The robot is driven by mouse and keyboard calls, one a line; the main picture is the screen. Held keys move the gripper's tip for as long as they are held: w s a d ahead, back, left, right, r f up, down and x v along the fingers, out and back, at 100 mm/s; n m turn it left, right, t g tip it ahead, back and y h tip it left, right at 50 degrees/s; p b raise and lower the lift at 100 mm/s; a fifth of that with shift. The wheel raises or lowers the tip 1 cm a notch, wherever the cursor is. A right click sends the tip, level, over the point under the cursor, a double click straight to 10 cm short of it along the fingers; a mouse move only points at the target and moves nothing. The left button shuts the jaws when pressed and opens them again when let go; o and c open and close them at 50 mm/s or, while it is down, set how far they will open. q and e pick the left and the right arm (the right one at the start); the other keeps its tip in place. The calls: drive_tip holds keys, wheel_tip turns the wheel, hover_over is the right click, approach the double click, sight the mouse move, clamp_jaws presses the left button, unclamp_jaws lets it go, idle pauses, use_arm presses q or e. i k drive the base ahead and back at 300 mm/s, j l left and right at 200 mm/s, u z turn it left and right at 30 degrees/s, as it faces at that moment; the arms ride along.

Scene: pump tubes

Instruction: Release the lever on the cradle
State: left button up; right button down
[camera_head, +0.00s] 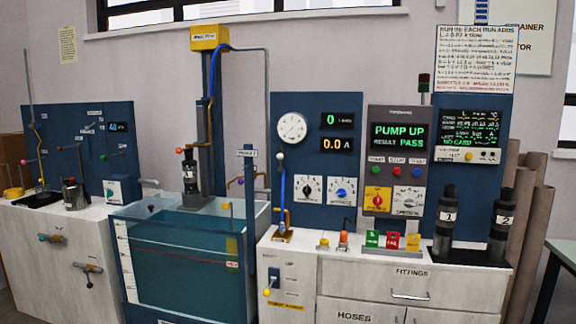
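A dark upright cylinder (190,172) with a pale label stands against the tall dark column (203,130) behind the water tank. A small orange-red knob (180,150) sticks out left near its top; this looks like the lever on the cradle, but it is too small to tell its exact position. The cradle's clamp parts around the cylinder are hard to make out. Neither of my grippers is in view, and nothing of my arms shows.
The water-filled tank (185,270) stands in front of the column. A left bench (50,240) holds another panel.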

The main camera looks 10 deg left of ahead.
sight(189, 148)
drive_tip(key=i+j, duration=1.05)
drive_tip(key=i+j+u, duration=0.15)
drive_tip(key=i+j, duration=0.95)
drive_tip(key=i, duration=0.1)
